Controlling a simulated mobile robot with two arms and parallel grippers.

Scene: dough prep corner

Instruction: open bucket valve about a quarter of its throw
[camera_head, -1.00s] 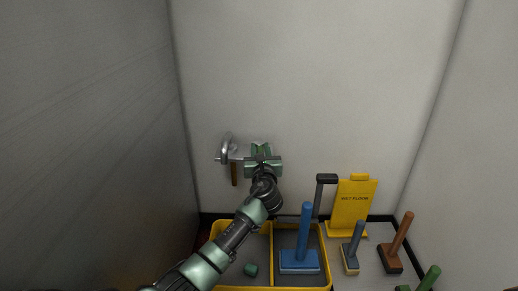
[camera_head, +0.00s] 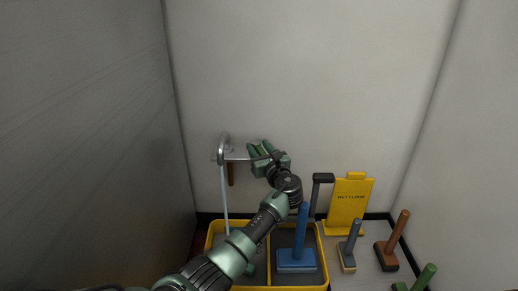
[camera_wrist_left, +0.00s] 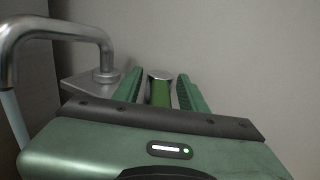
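The bucket valve is on the back wall in the head view. It has a curved metal spout (camera_head: 222,148) and a grey mounting plate (camera_wrist_left: 84,88). A thin pale stream of water (camera_head: 224,196) runs down from the spout. My left gripper (camera_head: 260,148) is to the right of the spout, by the wall. In the left wrist view, a green handle with a grey end (camera_wrist_left: 160,90) stands between the two green fingers of this gripper (camera_wrist_left: 160,82). Narrow gaps show on both sides of the handle, so the fingers look open around it. My right gripper is not in view.
A yellow-rimmed bucket (camera_head: 326,262) with two compartments stands below. A blue brush (camera_head: 297,258) is at its right part. A yellow wet floor sign (camera_head: 348,204), a grey-blue brush (camera_head: 349,250), a brown brush (camera_head: 390,248) and a green-handled one (camera_head: 426,276) are to the right.

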